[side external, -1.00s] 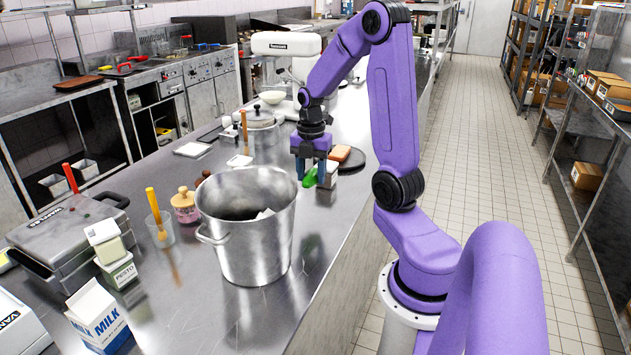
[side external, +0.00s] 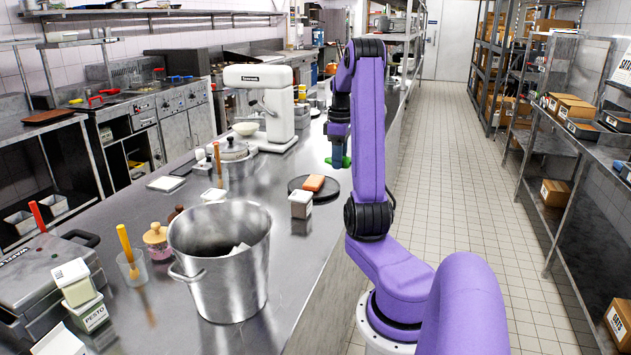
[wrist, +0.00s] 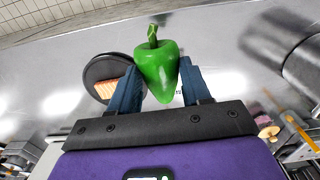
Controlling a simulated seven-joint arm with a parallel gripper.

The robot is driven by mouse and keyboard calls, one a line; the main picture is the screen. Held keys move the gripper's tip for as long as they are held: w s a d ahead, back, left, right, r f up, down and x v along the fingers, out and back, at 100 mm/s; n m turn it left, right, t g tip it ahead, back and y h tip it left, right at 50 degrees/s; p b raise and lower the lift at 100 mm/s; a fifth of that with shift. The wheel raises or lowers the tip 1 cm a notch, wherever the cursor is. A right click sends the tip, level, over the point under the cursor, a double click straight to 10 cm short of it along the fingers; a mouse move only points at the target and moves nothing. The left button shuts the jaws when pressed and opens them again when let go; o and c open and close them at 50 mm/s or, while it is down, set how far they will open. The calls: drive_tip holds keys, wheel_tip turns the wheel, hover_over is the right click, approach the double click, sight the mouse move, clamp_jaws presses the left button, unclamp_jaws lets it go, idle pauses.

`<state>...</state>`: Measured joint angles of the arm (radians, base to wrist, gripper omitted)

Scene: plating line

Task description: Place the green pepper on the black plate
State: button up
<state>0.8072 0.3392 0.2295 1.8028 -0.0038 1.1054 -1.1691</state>
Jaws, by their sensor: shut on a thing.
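The green pepper (side external: 346,161) is held between the blue fingers of my gripper (side external: 338,163), which is shut on it. In the wrist view the whole pepper (wrist: 157,65) shows between the two fingertips, stem away from my wrist. The black plate (side external: 332,188) lies on the steel counter, nearer the side camera than my gripper, with an orange block (side external: 314,183) on it. In the wrist view the plate (wrist: 96,70) is left of the pepper, partly hidden by the left finger. The pepper is apart from the plate.
A small white-topped box (side external: 300,203) stands beside the plate's near edge. A large steel pot (side external: 225,275) stands closer to the side camera. A white stand mixer (side external: 262,77) and a lidded pot (side external: 235,152) are to the left. The counter's right edge is close to my gripper.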

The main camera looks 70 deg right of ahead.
drive_tip(key=shift+d+f, duration=0.15)
drive_tip(key=shift+d, duration=0.25)
drive_tip(key=w+d+f, duration=0.2)
drive_tip(key=d+f, duration=0.1)
drive_tip(key=w+d+f, duration=0.2)
drive_tip(key=d+f, duration=0.1)
drive_tip(key=d, duration=0.1)
drive_tip(key=w+d+f, duration=0.2)
drive_tip(key=d+f, duration=0.1)
drive_tip(key=d, duration=0.1)
drive_tip(key=shift+w, duration=0.2)
drive_tip(key=shift+w+d+f, duration=0.15)
drive_tip(key=shift+d+f, duration=0.15)
drive_tip(key=shift+f, duration=1.55)
drive_tip(key=shift+f, duration=0.1)
drive_tip(key=o, duration=1)
drive_tip(key=shift+o, duration=0.2)
